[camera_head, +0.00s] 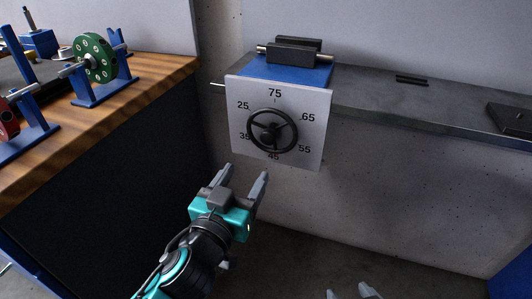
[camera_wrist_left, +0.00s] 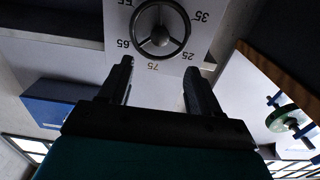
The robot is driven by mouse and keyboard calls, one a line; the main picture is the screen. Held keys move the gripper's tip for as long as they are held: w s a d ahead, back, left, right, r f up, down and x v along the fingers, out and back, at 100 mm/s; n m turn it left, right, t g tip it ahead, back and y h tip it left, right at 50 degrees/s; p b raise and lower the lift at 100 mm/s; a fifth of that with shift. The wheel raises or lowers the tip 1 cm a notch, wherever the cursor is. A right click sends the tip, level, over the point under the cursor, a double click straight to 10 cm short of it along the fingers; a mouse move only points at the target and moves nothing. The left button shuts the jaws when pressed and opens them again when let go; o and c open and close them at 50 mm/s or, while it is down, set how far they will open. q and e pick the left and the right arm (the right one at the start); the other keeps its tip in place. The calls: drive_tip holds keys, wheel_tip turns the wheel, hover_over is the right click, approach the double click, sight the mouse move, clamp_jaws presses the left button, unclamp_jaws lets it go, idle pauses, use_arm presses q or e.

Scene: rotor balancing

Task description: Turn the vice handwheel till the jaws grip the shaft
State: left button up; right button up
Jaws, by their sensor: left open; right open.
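The vice handwheel (camera_head: 272,130) is a dark spoked wheel on a white dial plate (camera_head: 310,120) marked 25 to 75. The blue vice (camera_head: 290,70) stands behind the plate, with dark jaws (camera_head: 292,53) on top and a thin metal shaft (camera_head: 262,48) at them. I cannot tell whether the jaws touch the shaft. My left gripper (camera_head: 245,180) is open and empty, below and in front of the wheel, apart from it. In the left wrist view the handwheel (camera_wrist_left: 160,28) shows beyond and between the open fingers (camera_wrist_left: 158,85). My right gripper (camera_head: 352,293) shows only its fingertips at the bottom edge, open.
A wooden bench (camera_head: 150,75) on the left carries a green rotor (camera_head: 95,57) on a blue stand and a red rotor (camera_head: 8,120). A grey ledge (camera_head: 370,95) runs right from the vice, with a small dark bar (camera_head: 411,80) and a dark block (camera_head: 510,118).

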sight(267, 138)
use_arm(q)
drive_tip(key=b+x, duration=0.1)
drive_tip(key=x, duration=1.2)
drive_tip(key=shift+s, duration=0.1)
drive_tip(key=shift+c, duration=0.3)
drive_tip(key=c, duration=1)
drive_tip(key=shift+r+m, duration=0.1)
drive_tip(key=shift+m, duration=0.3)
